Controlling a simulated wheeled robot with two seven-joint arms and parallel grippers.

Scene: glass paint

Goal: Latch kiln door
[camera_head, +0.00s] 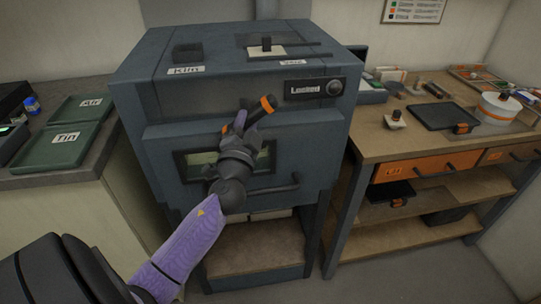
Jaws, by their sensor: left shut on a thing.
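The grey-blue kiln (150,85) stands in the middle, with a "Kiln" label on top. Its door (315,165) looks closed, with a small window (200,158) and a dark bar handle (285,188). A black latch handle with an orange band (266,103) sits at the upper front of the door. My left gripper (246,122) is shut on this handle; the fingers partly hide the grip. A "Locked" plate (305,90) with a round dark knob (335,88) is at the upper right front. My right gripper is out of view.
Green trays labelled "Air" (100,101) and "Tin" (42,158) lie on the left counter. A wooden bench (400,143) at right holds a black tray (430,115) and a white round container (497,108). Orange drawers (430,165) sit below it.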

